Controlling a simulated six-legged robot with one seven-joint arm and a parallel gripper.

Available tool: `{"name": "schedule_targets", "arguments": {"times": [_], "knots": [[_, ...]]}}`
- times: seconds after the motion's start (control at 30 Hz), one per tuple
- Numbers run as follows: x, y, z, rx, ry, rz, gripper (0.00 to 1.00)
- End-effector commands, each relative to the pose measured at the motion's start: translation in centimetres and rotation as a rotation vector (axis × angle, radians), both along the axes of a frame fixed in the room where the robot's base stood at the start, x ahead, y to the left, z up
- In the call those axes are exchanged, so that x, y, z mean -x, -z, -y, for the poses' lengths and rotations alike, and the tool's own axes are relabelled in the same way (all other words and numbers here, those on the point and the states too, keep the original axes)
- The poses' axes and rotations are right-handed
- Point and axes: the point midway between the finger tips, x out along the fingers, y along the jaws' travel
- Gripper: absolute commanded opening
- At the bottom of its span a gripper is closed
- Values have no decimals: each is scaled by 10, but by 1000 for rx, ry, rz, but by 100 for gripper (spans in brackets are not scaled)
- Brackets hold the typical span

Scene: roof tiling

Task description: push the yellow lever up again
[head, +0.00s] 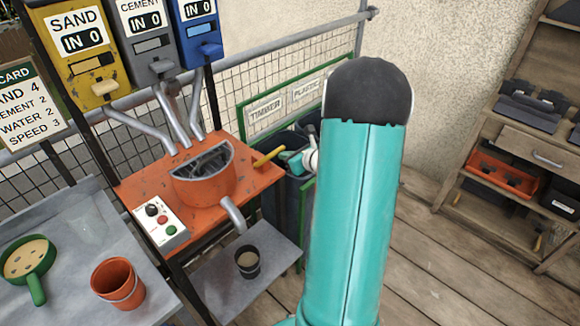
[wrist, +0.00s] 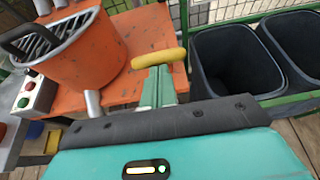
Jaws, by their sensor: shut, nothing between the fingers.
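The yellow lever (head: 268,156) is a short bar at the right side of the orange mixer drum (head: 205,185). In the wrist view the lever (wrist: 158,59) lies almost level, just beyond my fingertips. My gripper (head: 287,157) is shut and empty, at the lever's right in the head view. In the wrist view my gripper (wrist: 157,75) reaches toward the lever from the near side, its tips at the lever's near edge. I cannot tell whether they touch. The lever's pivot is hard to make out.
A control box (head: 160,222) with buttons and a knob sits on the orange stand. Sand (head: 85,55), cement (head: 147,38) and water (head: 197,30) dispensers hang above. A black bucket (head: 248,262) stands below the spout. Dark bins (wrist: 237,60) in a green frame stand right of the lever.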

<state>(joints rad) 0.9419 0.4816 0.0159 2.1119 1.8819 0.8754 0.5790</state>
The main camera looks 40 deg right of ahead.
Motion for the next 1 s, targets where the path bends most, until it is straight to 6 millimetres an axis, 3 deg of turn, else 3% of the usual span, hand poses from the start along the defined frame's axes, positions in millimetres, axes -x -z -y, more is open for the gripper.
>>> {"name": "schedule_targets", "arguments": {"times": [0.33, 1.0], "knots": [[-18, -17, -3, 0, -2, -52, 0], [-22, -21, -4, 1, -6, -46, 0]]}}
